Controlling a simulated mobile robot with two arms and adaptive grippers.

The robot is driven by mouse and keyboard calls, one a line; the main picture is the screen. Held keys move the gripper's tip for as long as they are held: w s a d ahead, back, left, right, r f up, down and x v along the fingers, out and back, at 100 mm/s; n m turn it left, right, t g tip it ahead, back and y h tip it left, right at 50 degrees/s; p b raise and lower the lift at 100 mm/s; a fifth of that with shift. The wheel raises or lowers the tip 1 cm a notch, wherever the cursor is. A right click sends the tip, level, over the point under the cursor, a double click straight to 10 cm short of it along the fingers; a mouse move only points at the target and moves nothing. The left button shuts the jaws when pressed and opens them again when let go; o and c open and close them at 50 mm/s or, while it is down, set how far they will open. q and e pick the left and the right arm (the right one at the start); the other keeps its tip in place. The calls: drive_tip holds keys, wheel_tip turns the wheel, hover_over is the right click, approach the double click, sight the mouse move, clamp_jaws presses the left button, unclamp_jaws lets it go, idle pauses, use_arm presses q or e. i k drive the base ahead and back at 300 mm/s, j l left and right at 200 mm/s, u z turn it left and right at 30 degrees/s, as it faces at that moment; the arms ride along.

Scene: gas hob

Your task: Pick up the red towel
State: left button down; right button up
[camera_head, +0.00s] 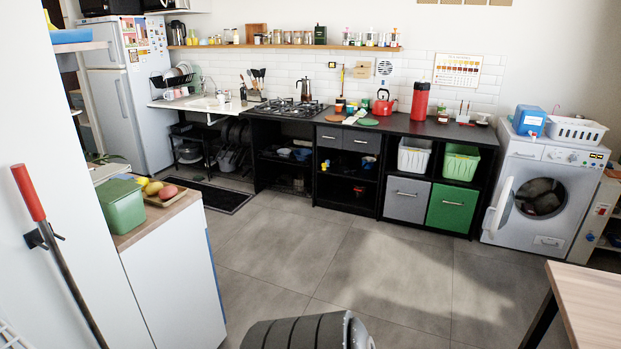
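I cannot make out a red towel in the head view. A tall red cylinder (419,103) stands upright on the dark counter, right of a red kettle (384,105); it looks like a container, not cloth. Neither of my grippers is in view.
A gas hob (290,108) is set into the dark counter (450,130) along the back wall. A washing machine (541,192) with its door open stands at the right. A wooden table (590,300) is at the lower right. The grey floor (350,250) between is clear.

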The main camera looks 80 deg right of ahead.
sight(528, 208)
drive_tip(key=z, duration=4.7)
drive_tip(key=j+z, duration=0.1)
drive_tip(key=z, duration=0.4)
drive_tip(key=i+j+z, duration=0.1)
drive_tip(key=z, duration=1)
drive_tip(key=j+z, duration=0.15)
drive_tip(key=z, duration=0.9)
drive_tip(key=j+z, duration=0.1)
drive_tip(key=z, duration=0.45)
drive_tip(key=k+z, duration=0.1)
drive_tip(key=z, duration=0.4)
drive_tip(key=k+j+z, duration=0.1)
drive_tip(key=k+z, duration=0.15)
drive_tip(key=z, duration=0.15)
drive_tip(key=k+z, duration=0.8)
drive_tip(key=k, duration=0.9)
drive_tip(key=k+z, duration=0.3)
drive_tip(key=k+l+z, duration=0.1)
drive_tip(key=k+z, duration=0.25)
drive_tip(key=k, duration=0.2)
drive_tip(key=k+l+z, duration=0.15)
drive_tip(key=k+z, duration=0.15)
drive_tip(key=k+l+z, duration=0.3)
drive_tip(key=k, duration=0.2)
